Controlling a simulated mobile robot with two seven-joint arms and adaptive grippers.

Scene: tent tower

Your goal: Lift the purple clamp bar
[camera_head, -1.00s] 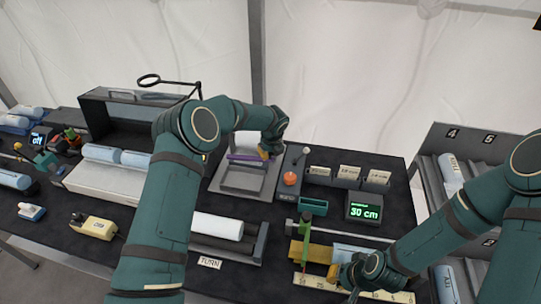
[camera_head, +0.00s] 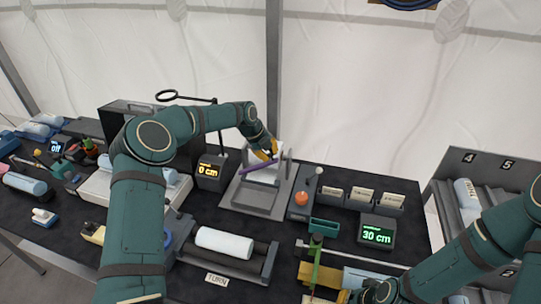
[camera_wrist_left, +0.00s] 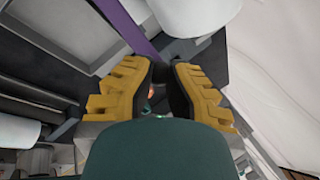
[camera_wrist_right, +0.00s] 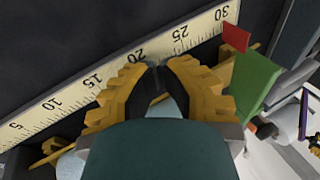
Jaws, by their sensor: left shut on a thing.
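The purple clamp bar (camera_head: 256,166) is above the grey frame (camera_head: 262,208) at the back middle of the table. It slants up to the right in the head view. My left gripper (camera_head: 268,154) is shut on it near its right end. In the left wrist view the bar (camera_wrist_left: 125,22) runs from the top edge down to the fingertips (camera_wrist_left: 163,72), which hide its gripped part. My right gripper (camera_wrist_right: 157,68) is shut, its fingertips close together beside a yellow ruler (camera_wrist_right: 110,78). I see nothing clearly held in it.
A grey box with an orange knob (camera_head: 301,198) stands right of the frame. A white roll (camera_head: 224,243) lies on rollers in front. A green marker (camera_wrist_right: 257,85) stands by the ruler.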

